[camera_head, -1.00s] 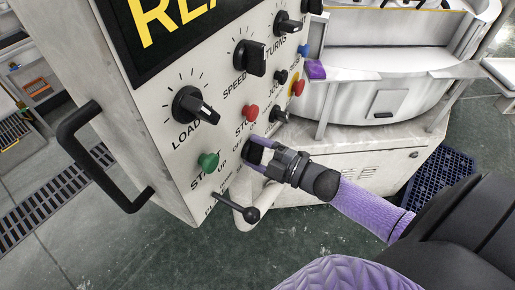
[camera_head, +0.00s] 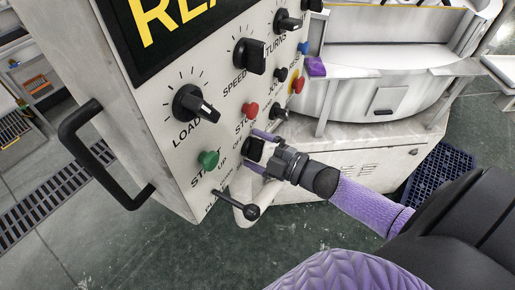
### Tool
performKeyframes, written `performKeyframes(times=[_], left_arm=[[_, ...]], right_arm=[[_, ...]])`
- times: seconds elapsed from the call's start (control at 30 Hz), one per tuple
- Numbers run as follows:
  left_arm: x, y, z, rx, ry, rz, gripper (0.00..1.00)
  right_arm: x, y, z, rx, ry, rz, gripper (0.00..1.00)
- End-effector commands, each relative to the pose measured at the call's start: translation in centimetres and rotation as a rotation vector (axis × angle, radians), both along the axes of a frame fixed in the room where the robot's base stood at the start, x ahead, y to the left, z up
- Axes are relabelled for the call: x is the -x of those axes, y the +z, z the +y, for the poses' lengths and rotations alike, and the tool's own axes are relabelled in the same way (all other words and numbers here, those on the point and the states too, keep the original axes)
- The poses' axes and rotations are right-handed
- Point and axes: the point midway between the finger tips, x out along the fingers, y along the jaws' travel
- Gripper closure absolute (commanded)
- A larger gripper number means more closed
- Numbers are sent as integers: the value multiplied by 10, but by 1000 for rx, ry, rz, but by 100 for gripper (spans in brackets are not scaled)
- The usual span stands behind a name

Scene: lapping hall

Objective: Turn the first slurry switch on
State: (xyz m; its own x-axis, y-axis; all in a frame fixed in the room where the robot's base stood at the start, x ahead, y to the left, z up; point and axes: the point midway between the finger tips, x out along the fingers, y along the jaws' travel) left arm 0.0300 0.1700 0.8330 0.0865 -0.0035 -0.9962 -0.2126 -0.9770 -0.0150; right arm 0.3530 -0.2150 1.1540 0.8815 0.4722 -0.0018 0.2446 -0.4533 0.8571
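The grey control panel (camera_head: 180,150) fills the left and centre of the view. My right gripper (camera_head: 252,149) is at its lower right part, with two purple fingers spread apart. A black switch knob (camera_head: 254,150) shows between the fingers, one finger above it and one below. I see no clear finger contact with the knob. A similar black knob (camera_head: 279,112) sits above and to the right, clear of the gripper. The labels near the gripper are too small or covered to read fully. My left gripper is out of view.
A black ball-ended lever (camera_head: 237,204) sticks out just below my gripper. A green button (camera_head: 208,159), red button (camera_head: 250,111) and load knob (camera_head: 194,103) are nearby. A black handle (camera_head: 80,150) projects at left. The white machine (camera_head: 385,95) stands behind right.

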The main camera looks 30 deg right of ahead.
Motion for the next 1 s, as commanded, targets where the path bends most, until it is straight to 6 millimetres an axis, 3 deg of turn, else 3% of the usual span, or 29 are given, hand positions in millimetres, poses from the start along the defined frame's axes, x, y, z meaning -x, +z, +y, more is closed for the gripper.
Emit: performKeyframes(times=[0.23,0.63,1.0], left_arm=[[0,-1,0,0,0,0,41],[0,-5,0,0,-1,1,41],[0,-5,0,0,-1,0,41]], right_arm=[[9,0,-5,1,0,0,0],[80,-1,-43,0,-1,3,0],[87,0,-47,0,0,-2,0]])
